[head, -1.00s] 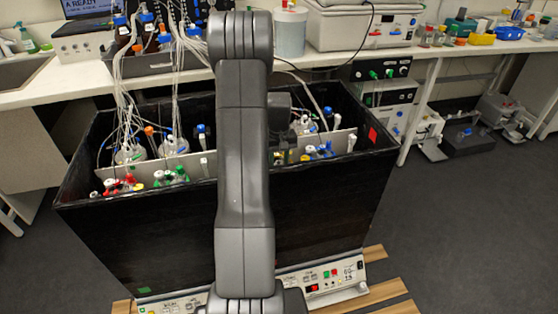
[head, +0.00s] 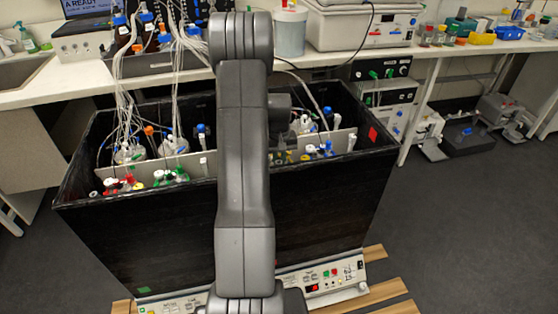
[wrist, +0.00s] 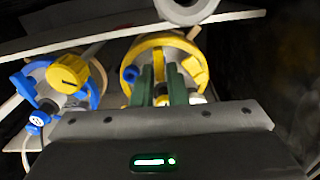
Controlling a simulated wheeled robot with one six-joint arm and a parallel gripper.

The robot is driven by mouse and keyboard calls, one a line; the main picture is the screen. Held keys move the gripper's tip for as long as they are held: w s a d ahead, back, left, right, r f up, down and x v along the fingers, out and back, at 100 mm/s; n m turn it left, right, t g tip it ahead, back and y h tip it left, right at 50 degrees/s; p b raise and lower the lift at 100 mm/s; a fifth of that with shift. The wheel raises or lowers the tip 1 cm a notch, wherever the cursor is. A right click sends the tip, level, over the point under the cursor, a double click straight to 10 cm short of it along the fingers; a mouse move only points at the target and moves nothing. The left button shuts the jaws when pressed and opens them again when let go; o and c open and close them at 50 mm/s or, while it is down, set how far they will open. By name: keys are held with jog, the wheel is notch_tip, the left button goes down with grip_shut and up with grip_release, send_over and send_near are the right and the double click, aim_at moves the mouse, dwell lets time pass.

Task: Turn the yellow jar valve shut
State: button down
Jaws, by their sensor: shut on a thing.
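The yellow jar (wrist: 133,57) has a thick yellow ring collar and sits in the upper middle of the wrist view. My gripper (wrist: 162,87) reaches over it with two green fingers, closed on the small valve (wrist: 161,98) at its top. The fingers cover most of the valve, so how far it is turned cannot be told. In the head view my arm hides the gripper and most of the yellow jar.
A jar with a blue collar (wrist: 93,97) stands just left, with a yellow knob (wrist: 68,72) leaning over it. A pale rail (wrist: 110,34) runs behind. The black shaker box (head: 160,235) has high walls and holds several other jars and tubes.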

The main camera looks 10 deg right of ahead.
jog(key=m, duration=0.4)
jog(key=shift+d+b, duration=0.2)
jog(key=shift+b, duration=0.2)
jog(key=m, duration=0.3)
jog(key=shift+s+d+m, duration=0.1)
jog(key=shift+d+m, duration=0.05)
jog(key=shift+m, duration=0.15)
jog(key=m+b, duration=0.1)
jog(key=m, duration=0.3)
jog(key=shift+s+d, duration=0.1)
jog(key=shift+s, duration=0.05)
jog(key=shift+s+m, duration=0.15)
jog(key=shift+m, duration=1.85)
jog(key=c, duration=1.4)
grip_release()
jog(key=shift+c, duration=0.2)
